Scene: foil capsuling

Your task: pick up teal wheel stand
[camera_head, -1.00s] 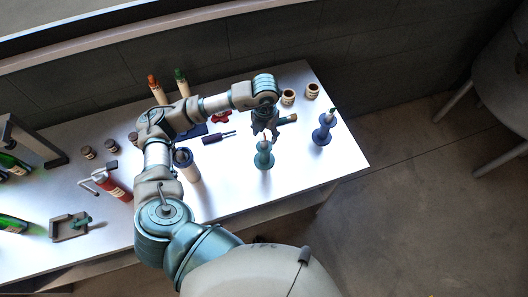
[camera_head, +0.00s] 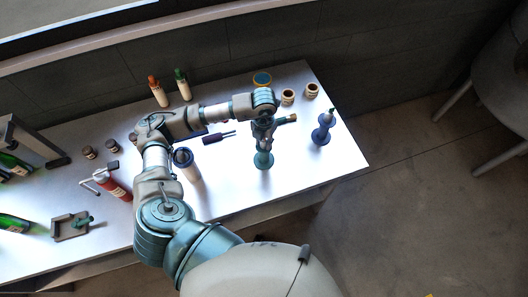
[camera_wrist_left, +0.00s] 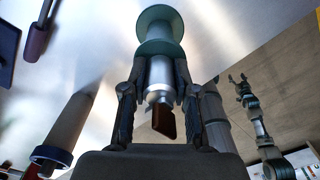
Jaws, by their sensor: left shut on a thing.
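The teal wheel stand (camera_head: 264,160) is upright near the front right of the table in the head view. My left gripper (camera_head: 264,135) is around its upper shaft. In the left wrist view the stand (camera_wrist_left: 160,32) shows its round teal flange and metallic shaft, with a brown tip between the fingers. My left gripper (camera_wrist_left: 161,100) is shut on that shaft from both sides. I cannot tell whether its base touches the table. My right gripper (camera_wrist_left: 240,82) shows small at the right of the left wrist view, its fingers apart and empty.
A blue stand (camera_head: 321,134) is to the right of it. A white-and-blue cylinder (camera_head: 187,163) and a dark two-pronged tool (camera_head: 217,138) are to the left. Two small jars (camera_head: 288,96) are behind. The table's front right is clear.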

